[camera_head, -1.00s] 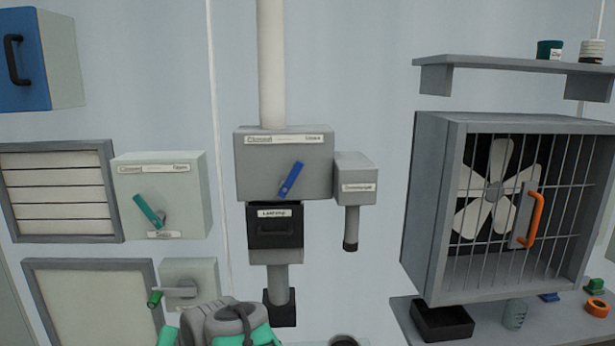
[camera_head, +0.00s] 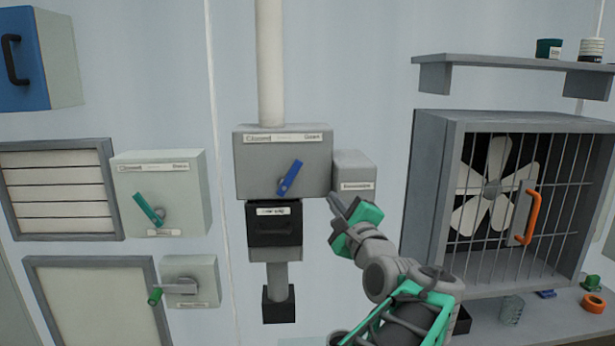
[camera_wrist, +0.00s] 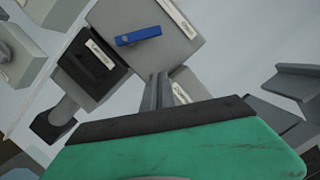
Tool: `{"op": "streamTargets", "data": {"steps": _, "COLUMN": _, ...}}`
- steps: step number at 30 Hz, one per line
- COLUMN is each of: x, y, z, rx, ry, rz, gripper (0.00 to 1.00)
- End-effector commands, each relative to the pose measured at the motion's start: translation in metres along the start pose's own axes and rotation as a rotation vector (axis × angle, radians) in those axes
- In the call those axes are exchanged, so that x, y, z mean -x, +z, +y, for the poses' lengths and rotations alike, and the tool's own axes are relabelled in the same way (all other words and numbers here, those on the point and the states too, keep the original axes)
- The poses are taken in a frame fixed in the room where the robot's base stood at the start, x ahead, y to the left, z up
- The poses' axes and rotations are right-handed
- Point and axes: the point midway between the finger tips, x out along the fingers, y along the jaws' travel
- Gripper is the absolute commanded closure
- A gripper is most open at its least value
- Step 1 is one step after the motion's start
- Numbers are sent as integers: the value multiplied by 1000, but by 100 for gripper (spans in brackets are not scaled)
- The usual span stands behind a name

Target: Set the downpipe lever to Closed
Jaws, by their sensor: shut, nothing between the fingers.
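The blue lever (camera_head: 289,178) sits on the front of a grey box (camera_head: 255,170) under a white pipe. The lever slants with its upper end to the right, towards the right-hand label; the left-hand label reads Closed. In the wrist view the blue lever (camera_wrist: 138,37) shows above and left of my fingers. My gripper (camera_head: 333,197) is shut and empty.
A black drawer (camera_head: 274,230) hangs below the grey box. At left is another box (camera_head: 185,190) with a teal lever (camera_head: 148,209). At right is a caged fan (camera_head: 490,190) with an orange handle (camera_head: 532,217), beneath a shelf (camera_head: 500,63). Wall space left of the lever box is narrow.

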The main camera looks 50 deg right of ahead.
Motion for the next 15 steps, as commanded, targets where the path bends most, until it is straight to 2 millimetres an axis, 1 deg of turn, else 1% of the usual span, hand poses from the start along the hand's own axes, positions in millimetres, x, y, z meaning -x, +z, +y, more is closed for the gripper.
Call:
{"op": "streamTargets", "data": {"steps": 5, "x": -30, "y": 3, "z": -1, "rx": -2, "ry": 5, "rz": -4, "gripper": 100}}
{"op": "streamTargets", "data": {"steps": 14, "x": -96, "y": 3, "z": -1, "rx": 0, "ry": 6, "rz": -3, "gripper": 100}}
{"op": "streamTargets", "data": {"steps": 15, "x": -100, "y": 10, "z": -2, "rx": 1, "ry": 4, "rz": -5, "gripper": 100}}
